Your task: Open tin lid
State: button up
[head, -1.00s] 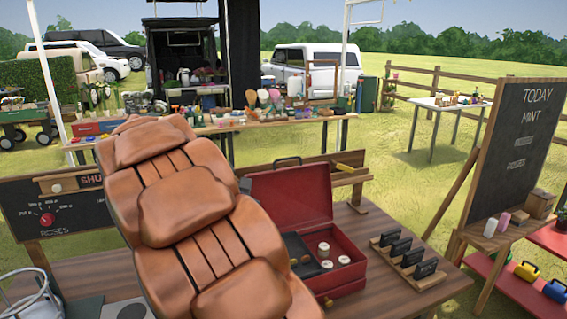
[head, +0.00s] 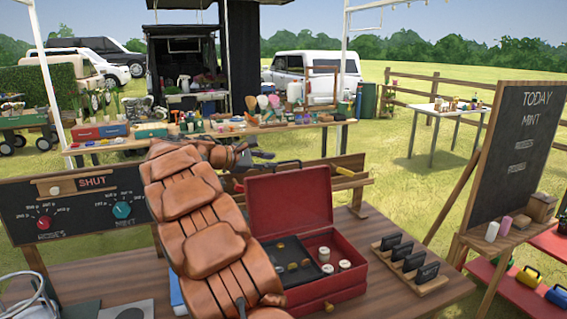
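The red tin (head: 325,296) stands on the wooden table, with a small round brass-coloured knob low on its front. Its red lid (head: 290,203) stands raised at the back, with a dark handle on its top edge. Inside are a dark tray (head: 292,262) with small brownish pieces and, to its right, several white-topped round items (head: 330,268). My brown padded arm crosses in front of the tin's left side. My dark gripper (head: 262,156) is at the arm's far end, just left of and behind the lid's top edge. It looks apart from the lid, but its fingers are too small to read.
A rack of black cards (head: 408,262) stands right of the tin. A wooden rail (head: 345,180) runs behind it. A dial board (head: 80,205) reading "SHUT" is at left. A chalkboard (head: 520,140) stands at right. The table's right front is clear.

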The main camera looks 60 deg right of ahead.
aim_at(283, 162)
jog(key=p+x, duration=0.1)
jog(key=x, duration=0.5)
jog(key=shift+c, duration=0.4)
grip_shut()
